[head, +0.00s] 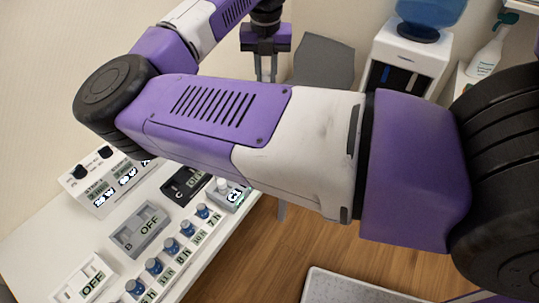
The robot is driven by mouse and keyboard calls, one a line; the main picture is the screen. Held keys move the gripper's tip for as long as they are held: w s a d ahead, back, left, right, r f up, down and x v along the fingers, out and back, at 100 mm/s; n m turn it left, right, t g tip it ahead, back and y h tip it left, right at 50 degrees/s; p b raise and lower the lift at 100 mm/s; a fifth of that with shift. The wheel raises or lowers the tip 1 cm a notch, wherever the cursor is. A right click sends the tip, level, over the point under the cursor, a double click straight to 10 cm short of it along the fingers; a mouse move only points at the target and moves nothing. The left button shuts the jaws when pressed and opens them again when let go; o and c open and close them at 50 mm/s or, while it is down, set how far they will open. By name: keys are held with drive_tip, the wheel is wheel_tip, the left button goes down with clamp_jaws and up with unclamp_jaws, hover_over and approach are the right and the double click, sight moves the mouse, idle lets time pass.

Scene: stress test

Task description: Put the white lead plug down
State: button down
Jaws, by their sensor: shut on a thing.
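My gripper (266,70) is at the top middle, beyond my large purple and white arm link. It points down, and its two grey fingers are close together. The fingertips run down behind the arm link, so the white lead plug in its grasp cannot be made out. The gripper is to the right of and beyond the white bench (112,232).
A grey chair (323,62), water dispenser (412,50) and spray bottle (489,50) stand behind. Wooden floor (300,245) shows below.

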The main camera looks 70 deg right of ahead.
drive_tip(key=shift+s+f, duration=0.1)
drive_tip(key=shift+f, duration=0.4)
wheel_tip(320, 180, down, 19)
drive_tip(key=shift+f+p, duration=0.1)
drive_tip(key=shift+p, duration=1.05)
drive_tip(key=shift+f, duration=0.1)
drive_tip(key=c, duration=1.3)
unclamp_jaws()
drive_tip(key=shift+o, duration=0.2)
